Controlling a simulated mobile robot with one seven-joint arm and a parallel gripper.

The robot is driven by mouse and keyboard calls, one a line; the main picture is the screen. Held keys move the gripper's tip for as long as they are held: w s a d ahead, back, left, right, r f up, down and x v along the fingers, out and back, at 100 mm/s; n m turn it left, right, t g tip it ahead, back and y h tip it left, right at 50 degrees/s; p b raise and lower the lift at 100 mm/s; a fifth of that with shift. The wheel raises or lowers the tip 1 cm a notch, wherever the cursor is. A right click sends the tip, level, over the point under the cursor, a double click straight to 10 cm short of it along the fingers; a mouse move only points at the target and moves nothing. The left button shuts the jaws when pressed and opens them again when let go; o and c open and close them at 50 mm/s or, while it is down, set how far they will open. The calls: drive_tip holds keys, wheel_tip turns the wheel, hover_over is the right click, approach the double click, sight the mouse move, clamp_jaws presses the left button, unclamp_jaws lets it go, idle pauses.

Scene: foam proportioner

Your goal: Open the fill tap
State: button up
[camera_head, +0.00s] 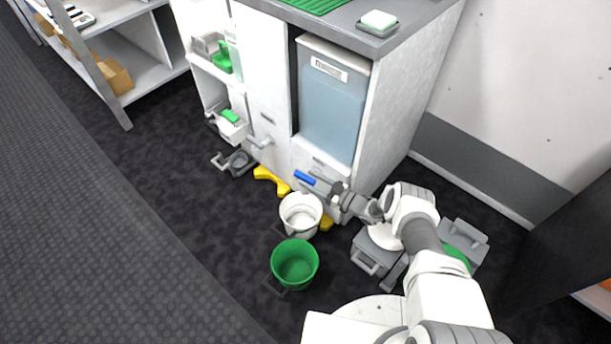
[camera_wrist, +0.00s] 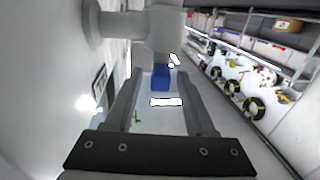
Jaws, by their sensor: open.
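The fill tap has a blue handle (camera_head: 304,178) low on the front of the white cabinet, below the blue-grey tank (camera_head: 333,105). In the wrist view the blue handle (camera_wrist: 161,78) shows ahead, in line with the gap between my fingers. My gripper (camera_head: 324,184) reaches in from the right, close to the handle; it also shows in the wrist view (camera_wrist: 158,88). It is open, and I cannot tell whether a finger touches the handle. The tap's body and spout are largely hidden by my gripper in the head view.
A white bucket (camera_head: 300,216) stands on the floor below the tap, near yellow feet (camera_head: 272,180). A green bucket (camera_head: 295,264) stands in front of it. Grey containers (camera_head: 370,252) lie on the floor by my arm. The dark floor to the left is clear.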

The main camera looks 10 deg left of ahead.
drive_tip(key=p+v, duration=0.1)
drive_tip(key=v, duration=0.8)
drive_tip(key=shift+d, duration=0.1)
